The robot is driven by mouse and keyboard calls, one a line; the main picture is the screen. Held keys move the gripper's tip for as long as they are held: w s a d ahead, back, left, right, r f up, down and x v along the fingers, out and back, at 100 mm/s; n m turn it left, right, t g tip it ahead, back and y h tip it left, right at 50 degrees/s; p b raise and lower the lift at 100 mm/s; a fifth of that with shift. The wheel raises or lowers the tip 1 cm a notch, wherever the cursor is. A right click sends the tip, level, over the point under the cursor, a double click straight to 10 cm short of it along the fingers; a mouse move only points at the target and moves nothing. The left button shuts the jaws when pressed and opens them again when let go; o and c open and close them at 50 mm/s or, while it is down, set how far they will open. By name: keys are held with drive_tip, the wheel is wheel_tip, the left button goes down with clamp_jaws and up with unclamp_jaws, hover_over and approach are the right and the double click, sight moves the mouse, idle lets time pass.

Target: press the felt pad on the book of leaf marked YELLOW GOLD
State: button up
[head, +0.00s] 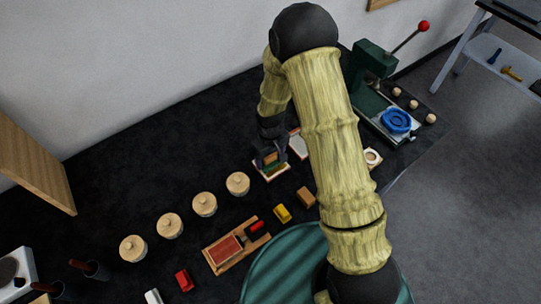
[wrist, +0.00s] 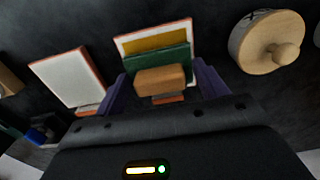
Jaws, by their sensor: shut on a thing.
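My gripper (wrist: 155,90) is shut on a felt pad, a wooden block (wrist: 160,79) with a green felt part (wrist: 162,58). The pad is over an orange-edged book of leaf (wrist: 124,46) whose visible leaf is golden yellow; the pad hides its near part. I cannot tell whether the felt touches the leaf, and no marking is readable. In the head view my gripper (head: 269,154) points down at this book (head: 284,176). A second book with a pale silvery-white leaf (wrist: 68,78) lies to the left in the wrist view, apart from the gripper.
A round lidded wooden pot (wrist: 268,44) stands right of the gripper in the wrist view. In the head view, several such pots (head: 204,204) form a row. A board with a red pad (head: 227,250), a yellow block (head: 282,213) and a green press (head: 372,70) stand on the dark table.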

drive_tip(key=shift+s+d+f+b, duration=0.1)
drive_tip(key=shift+f+b, duration=0.2)
drive_tip(key=shift+f, duration=0.2)
idle(1.5)
drive_tip(key=shift+r, duration=0.1)
drive_tip(key=shift+r+p, duration=2.55)
drive_tip(key=shift+r, duration=0.95)
drive_tip(key=shift+f, duration=0.1)
